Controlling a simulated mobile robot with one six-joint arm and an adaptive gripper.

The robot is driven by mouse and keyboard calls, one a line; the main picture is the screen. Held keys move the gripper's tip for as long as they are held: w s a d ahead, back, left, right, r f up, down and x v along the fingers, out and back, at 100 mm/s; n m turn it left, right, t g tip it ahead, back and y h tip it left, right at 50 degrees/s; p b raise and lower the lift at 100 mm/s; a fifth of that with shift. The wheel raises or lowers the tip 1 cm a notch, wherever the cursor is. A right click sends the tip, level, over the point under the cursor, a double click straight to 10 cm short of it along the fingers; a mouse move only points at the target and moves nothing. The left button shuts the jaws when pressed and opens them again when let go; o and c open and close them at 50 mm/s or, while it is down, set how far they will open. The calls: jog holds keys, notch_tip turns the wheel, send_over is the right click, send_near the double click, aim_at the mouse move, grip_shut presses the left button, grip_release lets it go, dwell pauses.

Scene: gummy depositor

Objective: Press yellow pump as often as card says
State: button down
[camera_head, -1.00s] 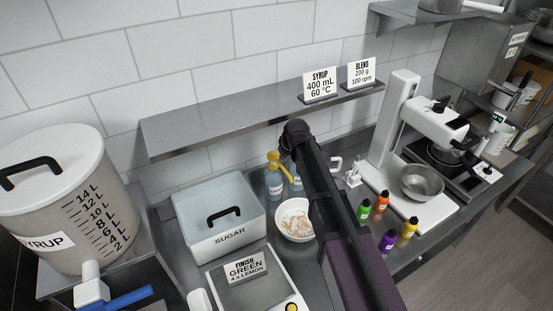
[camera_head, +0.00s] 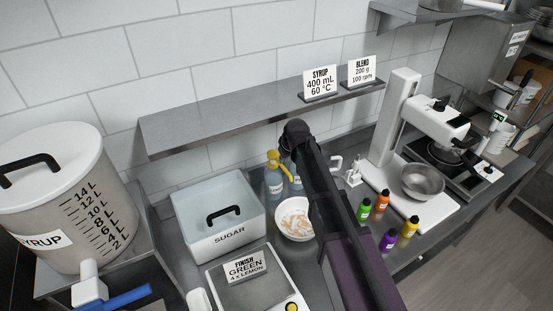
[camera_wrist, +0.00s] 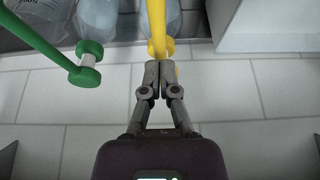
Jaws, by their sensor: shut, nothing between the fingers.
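The yellow pump (camera_head: 273,160) tops a clear bottle (camera_head: 274,183) behind the white bowl, beside the sugar box. In the wrist view the yellow pump (camera_wrist: 158,28) is just beyond my gripper (camera_wrist: 152,66), whose fingertips are shut, empty and close to the pump's yellow end. I cannot tell whether they touch. A green pump (camera_wrist: 86,62) is left of it in the wrist view. In the head view my arm hides my gripper.
The sugar box (camera_head: 220,218) and white bowl (camera_head: 295,218) stand near the bottles. A shelf (camera_head: 230,118) with syrup and blend cards runs above. Several small colour bottles (camera_head: 382,203) and a mixer (camera_head: 394,120) stand right of my arm. The syrup pot (camera_head: 65,190) is at left.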

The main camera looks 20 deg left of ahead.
aim_at(283, 167)
jog(key=shift+f+b, duration=1.95)
jog(key=shift+f, duration=0.05)
jog(key=shift+s+r, duration=0.1)
jog(key=shift+r, duration=0.1)
jog(key=shift+r+p, duration=2.25)
jog(key=shift+p, duration=0.25)
jog(key=shift+f+b, duration=2.5)
jog(key=shift+r, duration=0.3)
jog(key=shift+r+p, duration=2.2)
jog(key=shift+p, duration=0.3)
